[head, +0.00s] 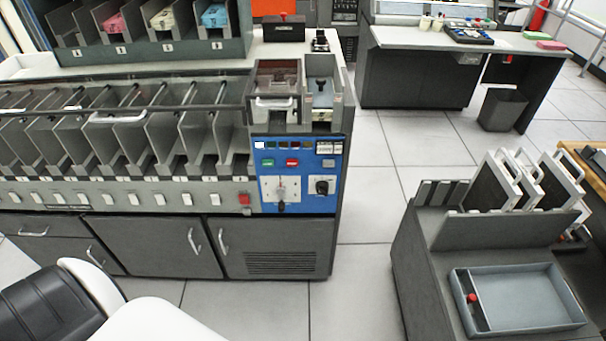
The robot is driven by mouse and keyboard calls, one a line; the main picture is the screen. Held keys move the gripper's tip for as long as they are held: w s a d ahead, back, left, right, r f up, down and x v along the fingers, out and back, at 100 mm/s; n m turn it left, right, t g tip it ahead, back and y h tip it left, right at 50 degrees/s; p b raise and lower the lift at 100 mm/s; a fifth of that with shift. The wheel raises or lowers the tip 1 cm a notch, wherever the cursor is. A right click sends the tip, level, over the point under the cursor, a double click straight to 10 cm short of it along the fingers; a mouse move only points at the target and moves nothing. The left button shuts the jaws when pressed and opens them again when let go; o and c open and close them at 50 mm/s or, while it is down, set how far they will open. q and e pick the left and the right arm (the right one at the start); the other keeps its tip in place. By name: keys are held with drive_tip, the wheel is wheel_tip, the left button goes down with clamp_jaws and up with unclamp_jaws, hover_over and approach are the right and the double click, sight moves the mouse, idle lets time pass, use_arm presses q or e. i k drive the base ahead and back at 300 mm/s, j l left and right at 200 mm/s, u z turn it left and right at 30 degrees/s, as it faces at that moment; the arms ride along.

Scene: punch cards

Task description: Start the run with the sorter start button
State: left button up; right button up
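The sorter (130,185) is a long grey machine on the left with a row of slanted pockets. Its blue control panel (298,185) is at the right end of its front. A green button (268,162) and a red button (292,162) sit side by side on the panel; their labels are too small to read. Below them are a white plate with a lever (281,190) and a black knob (322,186). Neither of my grippers is in view. White and black parts, apparently of my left arm, show at the bottom left, apart from the panel.
A red button (244,199) sits left of the panel. A grey stand (425,262) with a shallow tray (550,325) is at the right. A desk (420,75) and waste bin (502,110) stand farther back. The tiled floor between sorter and stand is clear.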

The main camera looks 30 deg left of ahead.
sight(266, 162)
drive_tip(key=u, duration=1.25)
